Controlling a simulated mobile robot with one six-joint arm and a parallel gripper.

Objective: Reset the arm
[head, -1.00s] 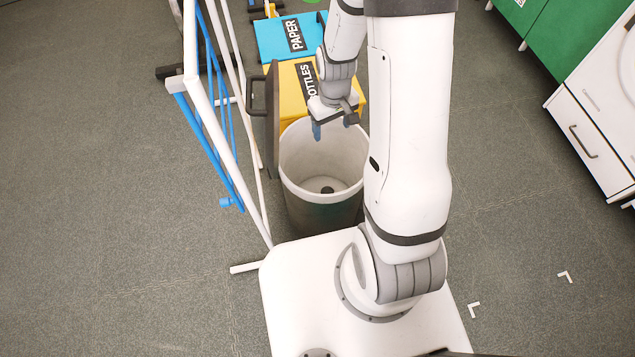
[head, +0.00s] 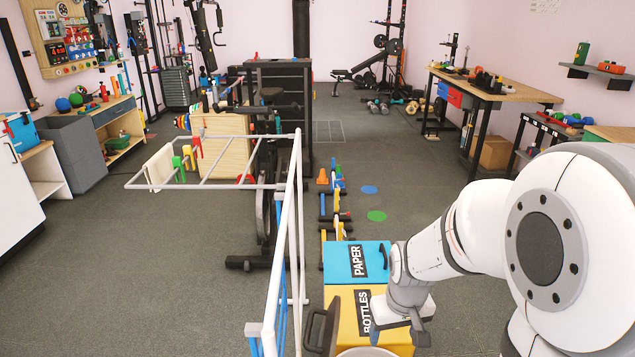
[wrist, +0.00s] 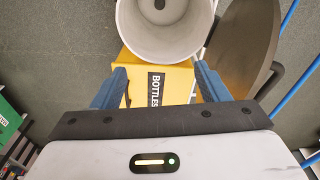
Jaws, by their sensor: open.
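My gripper (head: 402,338) is low in the head view, at the end of my white arm, beside the front of the yellow BOTTLES box (head: 345,312). In the wrist view my gripper (wrist: 162,84) is open, with its two blue fingers apart and nothing between them. The yellow box (wrist: 182,80) shows beyond the fingers. A round grey-white bin (wrist: 132,40) stands past it, with a small dark spot on its floor. Only the bin's rim (head: 367,352) shows at the bottom of the head view.
A blue PAPER box (head: 340,262) stands behind the yellow one. A white-and-blue drying rack (head: 297,215) rises close on the left. A dark round lid (wrist: 243,45) stands beside the bin. Open grey floor lies left; benches and gym gear stand farther back.

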